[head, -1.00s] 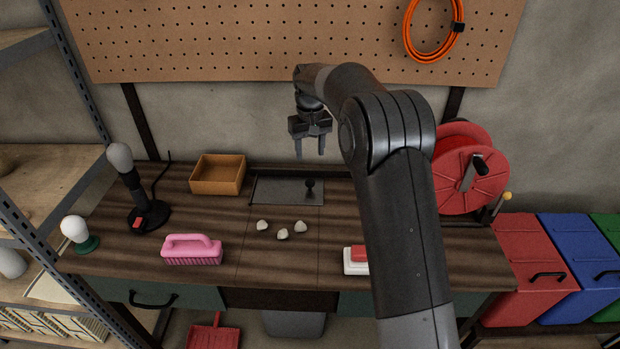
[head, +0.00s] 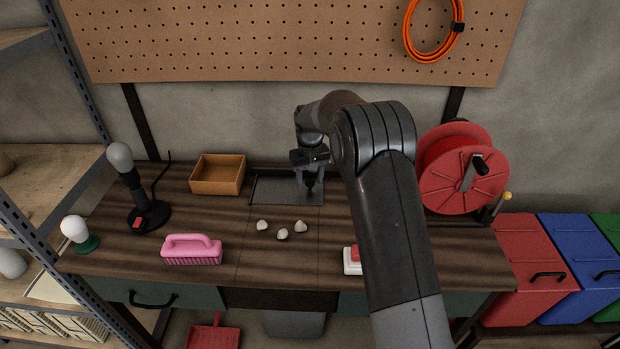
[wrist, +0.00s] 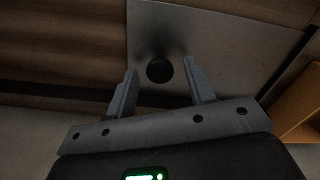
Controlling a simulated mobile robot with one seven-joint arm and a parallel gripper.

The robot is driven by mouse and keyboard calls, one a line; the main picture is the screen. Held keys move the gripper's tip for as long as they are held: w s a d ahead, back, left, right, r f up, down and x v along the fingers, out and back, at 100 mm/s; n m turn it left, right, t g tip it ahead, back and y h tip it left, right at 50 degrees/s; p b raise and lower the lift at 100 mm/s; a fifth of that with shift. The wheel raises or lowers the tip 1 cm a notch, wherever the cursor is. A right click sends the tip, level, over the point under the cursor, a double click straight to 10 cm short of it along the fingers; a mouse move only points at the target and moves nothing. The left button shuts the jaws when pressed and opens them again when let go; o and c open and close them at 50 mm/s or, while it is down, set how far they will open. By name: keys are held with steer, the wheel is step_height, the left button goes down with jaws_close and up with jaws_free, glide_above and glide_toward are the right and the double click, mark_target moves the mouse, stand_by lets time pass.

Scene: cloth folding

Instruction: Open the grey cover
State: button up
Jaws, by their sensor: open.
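The grey cover (head: 275,190) is a flat rectangular plate set in the back of the workbench top, and it lies flat. A dark round knob (wrist: 159,70) stands on it, near its right end in the head view. My gripper (head: 309,184) is lowered over the knob, fingers pointing down. In the wrist view my gripper (wrist: 160,82) is open, with one finger on each side of the knob and a gap on both sides. In the head view the fingers partly hide the knob.
An open wooden box (head: 217,175) stands left of the cover. Several pale stones (head: 283,234) lie in front of it. A pink brush (head: 191,250), a black lamp (head: 147,213), a red-and-white button (head: 352,262) and a red reel (head: 462,172) are also on the bench.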

jaws_close()
stand_by(0.4)
steer(key=d, duration=2)
jaws_free()
steer(key=shift+r, duration=0.1)
step_height(320, 180, up, 11)
